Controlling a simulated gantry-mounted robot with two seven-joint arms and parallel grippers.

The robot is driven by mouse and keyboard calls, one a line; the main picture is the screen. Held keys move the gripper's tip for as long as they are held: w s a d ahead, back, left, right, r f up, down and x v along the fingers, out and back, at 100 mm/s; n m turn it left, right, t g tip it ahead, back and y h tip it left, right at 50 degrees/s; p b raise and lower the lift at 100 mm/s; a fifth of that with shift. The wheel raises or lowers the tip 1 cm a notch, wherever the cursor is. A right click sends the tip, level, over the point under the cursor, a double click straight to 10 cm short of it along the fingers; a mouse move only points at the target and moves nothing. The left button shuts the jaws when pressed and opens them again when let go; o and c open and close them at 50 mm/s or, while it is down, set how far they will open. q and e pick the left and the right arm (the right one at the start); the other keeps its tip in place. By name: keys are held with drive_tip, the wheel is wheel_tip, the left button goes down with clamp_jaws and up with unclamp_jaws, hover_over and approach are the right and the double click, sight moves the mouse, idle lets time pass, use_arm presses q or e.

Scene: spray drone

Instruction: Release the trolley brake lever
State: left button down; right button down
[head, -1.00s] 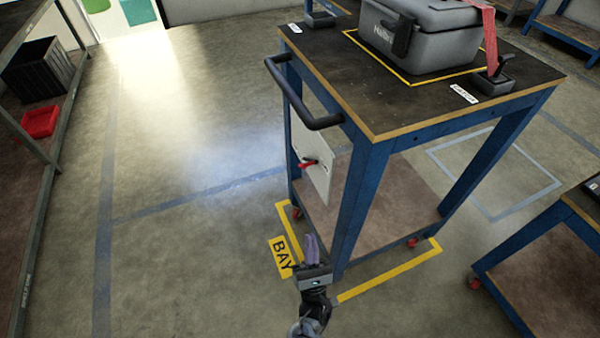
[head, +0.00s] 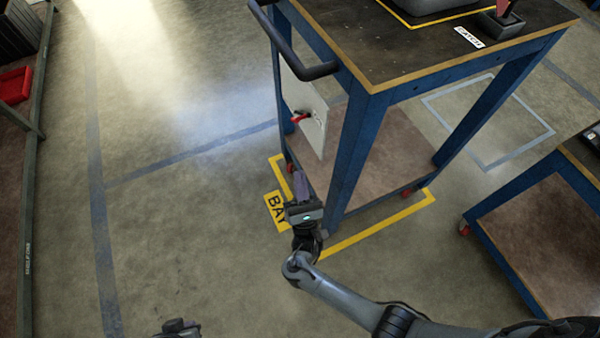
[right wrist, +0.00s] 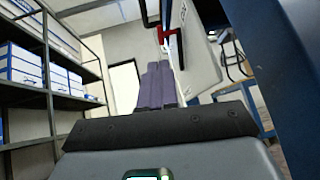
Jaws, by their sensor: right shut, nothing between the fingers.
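The blue trolley (head: 360,157) has a dark top and a black push handle (head: 290,58). Its red brake lever (head: 300,117) is on a pale panel (head: 316,120) at the trolley's handle end. In the right wrist view the lever (right wrist: 161,36) is just beyond my fingertips, beside the panel (right wrist: 199,52). My right gripper (head: 301,178) is shut and empty. It is below the lever in the head view, its purple-grey fingers pointing towards it, apparently apart from it. Part of my left gripper (head: 178,327) shows at the bottom edge; its fingers are not clear.
A trolley leg (right wrist: 285,70) stands close on the right in the right wrist view. Yellow bay marking (head: 385,228) lies around the trolley's base. Another blue table (head: 515,215) stands at right and a shelf (head: 30,200) at far left. Open floor lies between shelf and trolley.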

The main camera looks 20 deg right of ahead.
drive_tip(key=p+x, duration=0.3)
drive_tip(key=x, duration=0.9)
